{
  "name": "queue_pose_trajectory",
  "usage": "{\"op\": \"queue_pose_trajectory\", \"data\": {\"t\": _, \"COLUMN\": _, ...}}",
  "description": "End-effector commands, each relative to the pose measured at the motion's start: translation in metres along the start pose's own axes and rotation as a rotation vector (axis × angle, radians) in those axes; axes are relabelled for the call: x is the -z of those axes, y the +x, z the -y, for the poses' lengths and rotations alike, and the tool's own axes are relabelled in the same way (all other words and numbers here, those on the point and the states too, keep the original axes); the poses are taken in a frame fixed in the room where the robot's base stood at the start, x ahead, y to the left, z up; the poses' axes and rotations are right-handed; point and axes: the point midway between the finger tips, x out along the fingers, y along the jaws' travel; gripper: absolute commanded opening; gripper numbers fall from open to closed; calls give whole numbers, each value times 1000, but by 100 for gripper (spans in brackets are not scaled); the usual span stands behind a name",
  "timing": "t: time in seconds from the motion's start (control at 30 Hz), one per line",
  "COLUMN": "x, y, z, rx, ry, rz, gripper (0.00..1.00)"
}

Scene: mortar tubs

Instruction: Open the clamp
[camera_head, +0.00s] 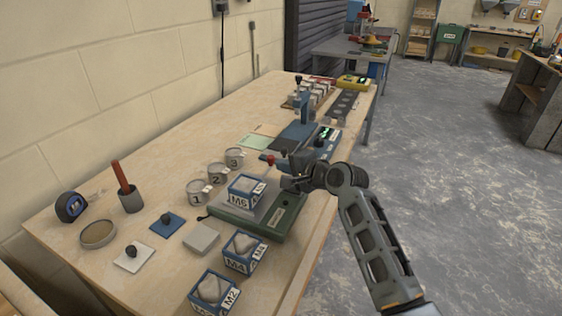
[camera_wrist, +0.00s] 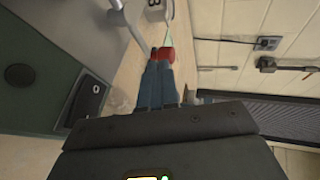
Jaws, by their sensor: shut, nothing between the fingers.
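A blue machine (camera_head: 297,132) with an upright post stands on the bench in the head view. A small red knob (camera_head: 268,158), which looks like the clamp's handle end, sits at its near side. The red end (camera_wrist: 166,54) also shows in the wrist view, just beyond my fingertips. My gripper (camera_head: 282,168) reaches in from the right, beside the red knob. In the wrist view its blue-grey fingers (camera_wrist: 158,84) are together with nothing between them. I cannot tell whether they touch the red end. My gripper and wrist hide part of the clamp, so its position is unclear.
A green scale (camera_head: 270,220) bearing the M6 cube mould (camera_head: 243,187) stands close below my gripper. Numbered cups (camera_head: 216,173) stand left of it. The M4 mould (camera_head: 243,252) and M2 mould (camera_head: 213,292) stand nearer. The floor (camera_head: 455,190) right of the bench is clear.

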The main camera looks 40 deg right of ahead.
Motion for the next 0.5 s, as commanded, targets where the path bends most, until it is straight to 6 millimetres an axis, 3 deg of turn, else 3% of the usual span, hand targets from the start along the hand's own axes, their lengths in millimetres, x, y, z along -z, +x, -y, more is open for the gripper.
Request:
{"op": "queue_pose_trajectory", "data": {"t": 0.2, "x": 0, "y": 14, "z": 4, "rx": -1, "ry": -1, "rz": 0, "gripper": 0}}
{"op": "queue_pose_trajectory", "data": {"t": 0.5, "x": 0, "y": 15, "z": 4, "rx": -1, "ry": -1, "rz": 0, "gripper": 0}}
